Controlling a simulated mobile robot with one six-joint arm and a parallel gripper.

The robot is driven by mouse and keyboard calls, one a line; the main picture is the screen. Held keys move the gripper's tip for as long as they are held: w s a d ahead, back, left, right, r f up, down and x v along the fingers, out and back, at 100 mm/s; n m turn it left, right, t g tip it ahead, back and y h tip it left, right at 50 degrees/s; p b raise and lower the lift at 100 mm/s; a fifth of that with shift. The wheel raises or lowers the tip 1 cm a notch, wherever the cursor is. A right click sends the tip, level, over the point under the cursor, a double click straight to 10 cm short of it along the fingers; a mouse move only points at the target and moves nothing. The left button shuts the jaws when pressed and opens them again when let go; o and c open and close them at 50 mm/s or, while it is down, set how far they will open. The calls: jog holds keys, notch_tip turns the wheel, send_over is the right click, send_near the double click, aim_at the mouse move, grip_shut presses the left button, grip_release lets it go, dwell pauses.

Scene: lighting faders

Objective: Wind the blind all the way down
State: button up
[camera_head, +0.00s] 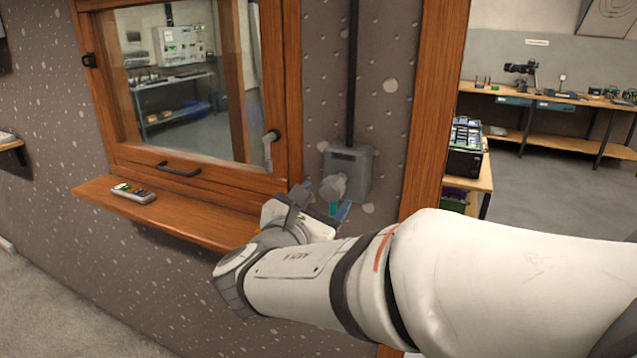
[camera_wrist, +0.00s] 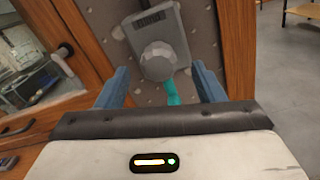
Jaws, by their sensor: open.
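A grey wall box (camera_head: 347,168) with a round grey knob (camera_head: 333,187) is mounted on the speckled wall right of the window. It also shows in the wrist view (camera_wrist: 159,35), where the knob (camera_wrist: 158,62) lies ahead between my fingers. A teal piece (camera_wrist: 173,92) sticks out below the knob. My gripper (camera_wrist: 160,84) is open, one blue finger on each side, and holds nothing. In the head view my gripper (camera_head: 328,202) is close to the knob; I cannot tell whether it touches. No blind shows over the window glass (camera_head: 185,80).
A wooden sill (camera_head: 180,212) juts out under the window, with a small grey remote-like device (camera_head: 133,193) on it. A black window handle (camera_head: 178,169) and a wooden door post (camera_head: 432,110) are near. Beyond are workbenches and a crate (camera_head: 464,160).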

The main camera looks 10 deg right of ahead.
aim_at(335, 186)
jog(key=p+x, duration=0.1)
jog(key=x, duration=0.5)
jog(key=shift+w+d, duration=0.1)
jog(key=shift+w, duration=0.2)
jog(key=c, duration=1.3)
grip_shut()
